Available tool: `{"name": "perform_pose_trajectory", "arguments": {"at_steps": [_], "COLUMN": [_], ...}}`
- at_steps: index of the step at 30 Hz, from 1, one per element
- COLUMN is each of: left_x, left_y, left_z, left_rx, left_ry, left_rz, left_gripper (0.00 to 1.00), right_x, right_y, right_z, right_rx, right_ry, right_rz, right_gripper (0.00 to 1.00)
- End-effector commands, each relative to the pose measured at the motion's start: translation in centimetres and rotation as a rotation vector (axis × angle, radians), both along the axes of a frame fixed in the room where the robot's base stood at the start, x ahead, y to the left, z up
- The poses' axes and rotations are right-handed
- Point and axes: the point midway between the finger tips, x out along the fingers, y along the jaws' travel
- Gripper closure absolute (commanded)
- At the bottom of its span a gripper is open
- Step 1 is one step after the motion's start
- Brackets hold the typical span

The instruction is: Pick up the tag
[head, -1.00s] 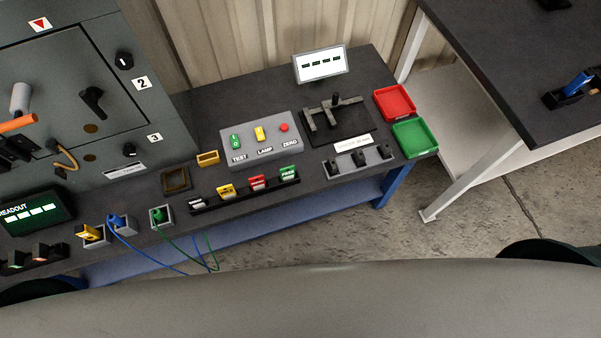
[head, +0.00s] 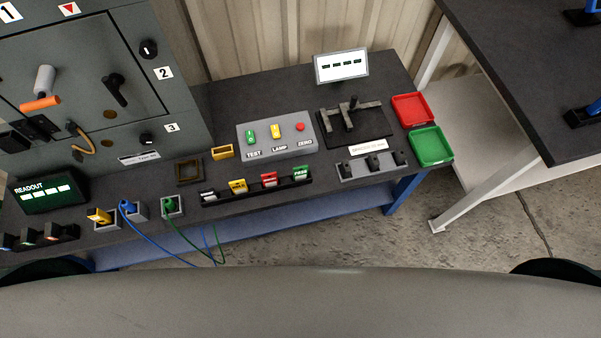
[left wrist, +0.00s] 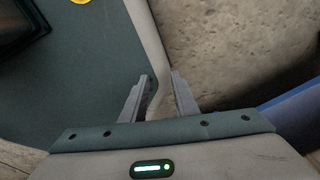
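Several tags stand in a black rack on the dark bench in the head view: a dark one with a white label (head: 208,196), a yellow tag (head: 238,186), a red tag (head: 269,179) and a green tag (head: 301,173). I cannot tell which one the task means. Neither gripper shows in the head view. My left gripper (left wrist: 162,82) shows in the left wrist view with its two fingers apart and nothing between them. It is over the floor and part of my own body, away from the tags.
A grey enclosure (head: 180,100) stands at the left. A button box (head: 276,137), a lever gate (head: 352,122), a red tray (head: 411,108) and a green tray (head: 431,146) are on the bench. Blue and green cables (head: 160,245) hang over its front edge. A second table (head: 530,90) is at right.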

Motion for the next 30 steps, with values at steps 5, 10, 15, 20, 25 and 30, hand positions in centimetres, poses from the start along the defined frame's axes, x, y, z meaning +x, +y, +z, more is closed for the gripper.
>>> {"name": "perform_pose_trajectory", "arguments": {"at_steps": [5,10,15,20,25,30], "left_x": [2.9,7.4,11.8,15.3,18.3,20.7], "left_y": [-0.7,-1.6,-2.4,-3.0,-3.4,-4.1], "left_z": [1.3,4.2,8.5,13.6,19.8,26.6], "left_rx": [-0.004,-0.009,-0.013,-0.016,-0.020,-0.033], "left_ry": [-0.018,-0.043,-0.068,-0.092,-0.120,-0.155], "left_rz": [0.004,0.009,0.015,0.021,0.025,0.019], "left_gripper": [0.73,0.73,0.73,0.73,0.73,0.73], "right_x": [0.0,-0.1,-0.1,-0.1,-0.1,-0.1], "right_y": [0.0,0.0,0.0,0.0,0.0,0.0], "right_z": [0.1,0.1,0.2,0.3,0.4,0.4], "right_rx": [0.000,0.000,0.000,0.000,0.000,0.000], "right_ry": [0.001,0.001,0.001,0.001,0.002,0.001], "right_rz": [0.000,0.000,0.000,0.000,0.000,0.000], "right_gripper": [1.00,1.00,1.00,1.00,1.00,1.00]}}
